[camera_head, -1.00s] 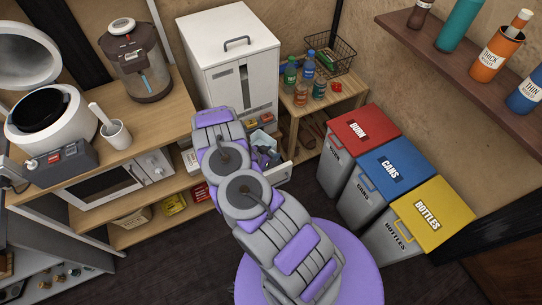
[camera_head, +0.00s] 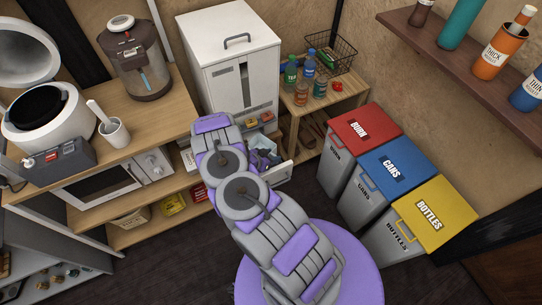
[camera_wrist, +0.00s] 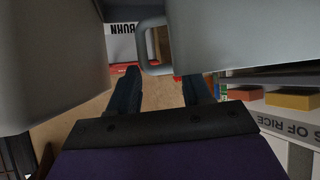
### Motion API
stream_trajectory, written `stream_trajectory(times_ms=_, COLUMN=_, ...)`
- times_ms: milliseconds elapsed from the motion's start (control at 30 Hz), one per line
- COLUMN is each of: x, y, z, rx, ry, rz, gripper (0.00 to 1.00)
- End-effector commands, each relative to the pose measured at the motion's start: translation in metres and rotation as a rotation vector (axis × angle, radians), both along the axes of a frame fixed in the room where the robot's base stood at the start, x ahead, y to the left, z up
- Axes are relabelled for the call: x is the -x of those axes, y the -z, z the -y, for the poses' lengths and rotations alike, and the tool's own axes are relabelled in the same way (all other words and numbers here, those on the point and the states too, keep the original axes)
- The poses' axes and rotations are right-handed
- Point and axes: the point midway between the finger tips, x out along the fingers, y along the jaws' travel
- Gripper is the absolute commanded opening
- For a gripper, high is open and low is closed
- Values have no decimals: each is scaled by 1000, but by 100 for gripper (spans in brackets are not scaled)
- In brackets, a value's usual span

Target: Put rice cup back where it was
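My gripper (camera_wrist: 160,88) shows in the wrist view with its two dark fingers apart and a gap between them. A light grey loop handle (camera_wrist: 143,45) stands by the fingertips, joined to a pale grey body (camera_wrist: 240,35) at the upper right. This may be the rice cup, but I cannot tell for sure. The fingers do not visibly close on it. In the head view my arm hides the gripper and whatever is at it. The white rice dispenser (camera_head: 232,60) stands ahead; its lower front is partly hidden by my arm. Its side lettering (camera_wrist: 290,130) shows in the wrist view.
A white cup with a paddle (camera_head: 115,132), a rice cooker (camera_head: 50,118) and a water boiler (camera_head: 140,65) stand on the left counter. A low table with bottles (camera_head: 345,85) and the bins (camera_head: 385,165) are right. A pale grey surface (camera_wrist: 45,60) fills the wrist view's left.

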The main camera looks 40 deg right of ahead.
Motion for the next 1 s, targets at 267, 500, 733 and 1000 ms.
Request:
stream_trajectory(times_ms=267, x=0, y=0, z=0, rx=0, ry=0, rz=0, gripper=72)
stream_trajectory(times_ms=500, x=0, y=-2, z=0, rx=0, ry=0, rz=0, gripper=72)
stream_trajectory(times_ms=733, x=0, y=-20, z=-10, rx=-3, ry=-2, rz=0, gripper=72)
stream_trajectory(times_ms=1000, x=3, y=-54, z=-59, rx=-2, ry=-3, rz=1, gripper=72)
